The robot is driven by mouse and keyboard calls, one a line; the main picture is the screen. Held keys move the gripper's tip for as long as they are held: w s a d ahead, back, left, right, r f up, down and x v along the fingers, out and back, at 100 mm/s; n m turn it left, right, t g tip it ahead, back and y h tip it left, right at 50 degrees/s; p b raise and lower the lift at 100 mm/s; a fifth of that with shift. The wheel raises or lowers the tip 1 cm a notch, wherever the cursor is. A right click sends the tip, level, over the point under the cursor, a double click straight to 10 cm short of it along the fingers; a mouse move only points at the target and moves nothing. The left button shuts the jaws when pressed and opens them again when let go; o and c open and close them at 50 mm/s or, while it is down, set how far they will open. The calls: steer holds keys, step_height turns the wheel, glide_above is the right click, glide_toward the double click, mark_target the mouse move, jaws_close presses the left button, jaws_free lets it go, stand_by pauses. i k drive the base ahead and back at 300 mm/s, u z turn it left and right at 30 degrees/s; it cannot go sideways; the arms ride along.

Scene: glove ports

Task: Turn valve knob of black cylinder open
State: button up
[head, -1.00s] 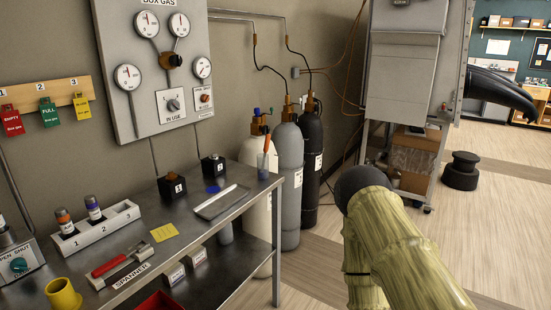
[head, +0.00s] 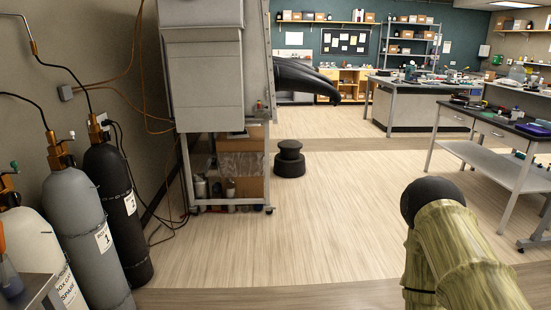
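The black cylinder (head: 120,225) stands upright by the wall at the left, behind and to the right of the grey cylinder (head: 82,235). It carries a white label and has a brass valve (head: 97,131) on top with a hose running up from it. Its valve knob is too small to make out clearly, and I cannot tell how it is turned. My sleeved arm (head: 455,255), with a dark rounded joint, shows at the lower right, well away from the cylinders across open floor. My gripper is not visible.
A white cylinder (head: 35,250) stands at the far left beside a bench corner. A grey cabinet on a wheeled frame (head: 205,95), with a black glove sticking out, stands beyond the cylinders. A black stool (head: 289,160) is on the floor. The middle floor is clear; benches stand at right.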

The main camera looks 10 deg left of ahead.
mark_target(106, 136)
steer(key=z, duration=0.2)
steer(key=i, duration=1.7)
steer(key=u, duration=0.35)
steer(key=i, duration=1.65)
steer(key=u, duration=1.25)
steer(key=i, duration=0.95)
steer(key=u, duration=0.7)
